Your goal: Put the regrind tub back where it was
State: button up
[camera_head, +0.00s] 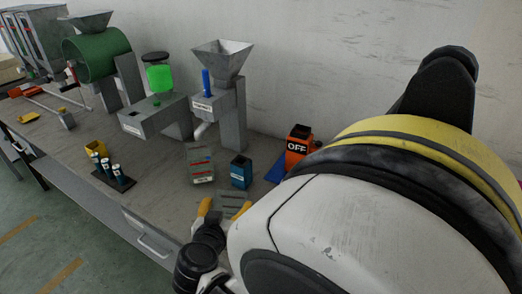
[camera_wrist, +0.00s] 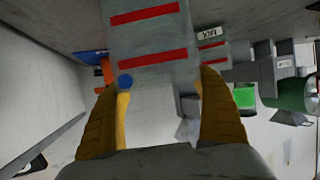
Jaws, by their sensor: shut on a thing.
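My gripper (camera_head: 226,204) is shut on a grey tub (camera_head: 234,203) near the front edge of the bench. In the wrist view, the tub (camera_wrist: 150,35) shows red bands and a blue dot between my fingers (camera_wrist: 160,105). No name can be read on it, so I cannot tell from lettering that it is the regrind tub. Whether it touches the bench is unclear. A second grey tub (camera_head: 199,165) with red bands stands just behind; its label looks like MIX in the wrist view (camera_wrist: 211,52). A blue tub (camera_head: 241,171) stands right of that one.
A grey hopper machine (camera_head: 228,95) and a machine with a green vessel (camera_head: 159,78) stand behind. An orange box marked OFF (camera_head: 297,145) is to the right. Bench (camera_head: 163,190) between is clear.

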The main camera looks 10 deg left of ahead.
jog(key=shift+f, duration=0.25)
jog(key=o, duration=1.4)
jog(key=shift+r, duration=0.1)
jog(key=shift+c, duration=0.2)
jog(key=shift+s+r, duration=0.1)
jog(key=shift+r, duration=0.2)
jog(key=p+v, duration=0.3)
jog(key=v, duration=0.8)
jog(key=shift+s+p, duration=0.3)
jog(key=shift+d, duration=0.1)
